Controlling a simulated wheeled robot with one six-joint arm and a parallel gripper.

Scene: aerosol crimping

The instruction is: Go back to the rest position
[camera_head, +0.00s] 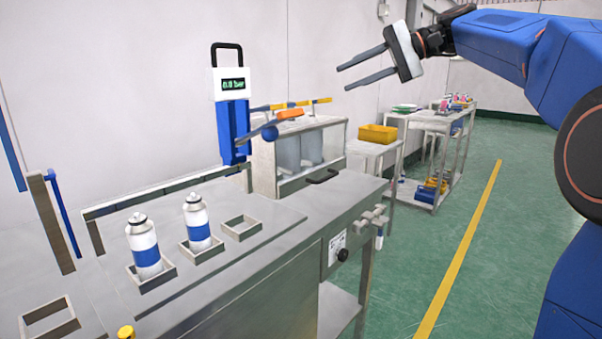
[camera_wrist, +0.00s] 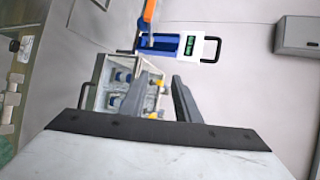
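My gripper (camera_head: 343,78) is raised in the air at the upper middle of the head view, above the workbench and apart from everything. Its two grey fingers point left and stand apart with nothing between them. In the wrist view the fingers of my gripper (camera_wrist: 160,86) also show a gap, with the machine behind them. My blue arm comes in from the right of the head view.
Two white cans with blue bands, the front one (camera_head: 145,247) and the rear one (camera_head: 197,222), stand upright in square holders on the steel bench (camera_head: 290,235). A third holder (camera_head: 242,229) is empty. A gauge (camera_head: 233,84) reads 0.0 bar. Green floor (camera_head: 520,240) is clear.

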